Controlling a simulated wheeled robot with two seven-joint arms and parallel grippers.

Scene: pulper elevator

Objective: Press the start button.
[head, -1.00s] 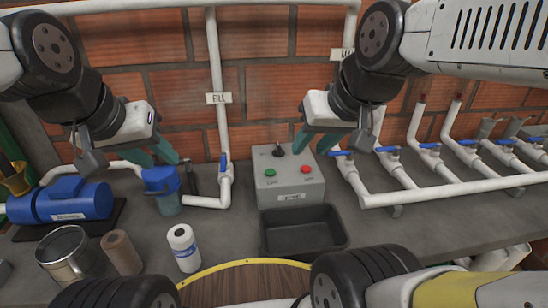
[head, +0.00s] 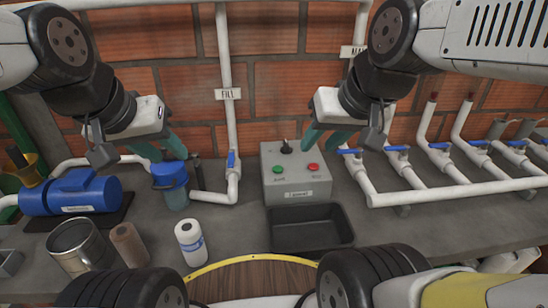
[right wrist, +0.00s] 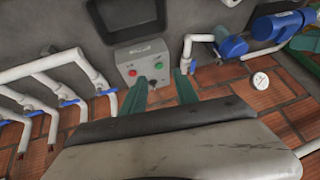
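A grey control box (head: 296,190) stands on the counter against the brick wall. Its face has a green button (head: 278,169) on the left and a red button (head: 313,167) on the right. A black knob (head: 286,147) is on top. My right gripper (head: 322,143) is open and empty, above and behind the box's right side. In the right wrist view, its spread fingers (right wrist: 162,84) point toward the box, where the green button (right wrist: 159,66) shows. My left gripper (head: 164,152) is open and empty, above the blue-capped container.
A black tray (head: 312,240) lies in front of the box. White pipes with blue valves (head: 397,148) run on the right. A FILL pipe (head: 227,120) rises left of the box.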

